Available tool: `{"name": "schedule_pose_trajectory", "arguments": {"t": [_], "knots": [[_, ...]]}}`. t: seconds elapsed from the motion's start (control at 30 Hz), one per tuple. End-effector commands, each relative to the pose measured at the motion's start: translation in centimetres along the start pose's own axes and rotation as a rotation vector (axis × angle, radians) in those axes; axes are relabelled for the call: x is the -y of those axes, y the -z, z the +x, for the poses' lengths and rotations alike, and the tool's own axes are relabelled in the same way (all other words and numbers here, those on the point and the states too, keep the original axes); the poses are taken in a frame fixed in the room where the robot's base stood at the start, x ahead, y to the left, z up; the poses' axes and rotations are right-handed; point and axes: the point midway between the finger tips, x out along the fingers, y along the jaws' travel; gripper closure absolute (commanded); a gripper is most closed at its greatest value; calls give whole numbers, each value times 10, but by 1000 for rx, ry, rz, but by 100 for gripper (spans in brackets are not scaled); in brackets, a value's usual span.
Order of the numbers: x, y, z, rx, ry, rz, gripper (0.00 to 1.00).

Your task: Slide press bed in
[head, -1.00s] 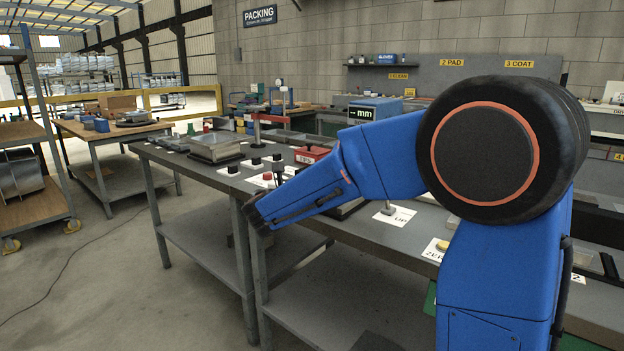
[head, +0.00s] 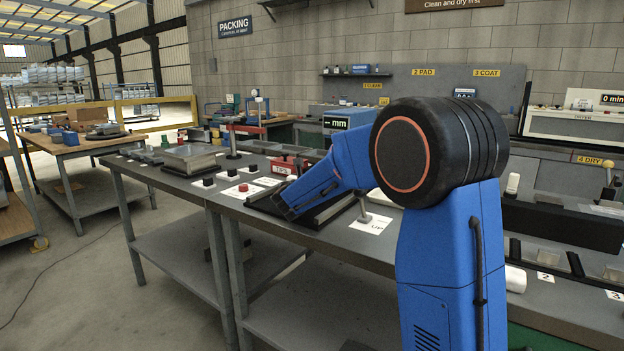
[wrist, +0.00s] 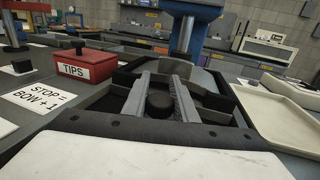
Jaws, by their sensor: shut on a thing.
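The press stands on the grey bench, and in the wrist view its bright column (wrist: 185,37) rises behind a grey rounded plate (wrist: 205,76) that looks like the press bed. A black frame (wrist: 225,101) surrounds the plate. In the head view part of a black frame (head: 335,209) shows below my arm. My gripper (wrist: 163,80) reaches into this frame in the wrist view, its two grey fingers around a round black knob (wrist: 158,102). It is shut on the bed, apparently at this knob. The exact contact is unclear. In the head view my blue arm hides the grip.
A red TIPS box (wrist: 81,66) stands close to the left, beside a STOP card (wrist: 37,97). A pale tray (wrist: 285,125) lies close to the right. In the head view a lever on an UP card (head: 370,224) stands right of the frame.

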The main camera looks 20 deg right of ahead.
Motion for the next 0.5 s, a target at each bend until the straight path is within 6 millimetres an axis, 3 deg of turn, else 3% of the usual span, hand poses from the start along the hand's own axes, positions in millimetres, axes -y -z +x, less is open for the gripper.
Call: {"name": "schedule_pose_trajectory", "arguments": {"t": [0.2,0.5], "knots": [[4,0,15,-1,0,1,100],[5,-1,18,1,1,1,100]]}}
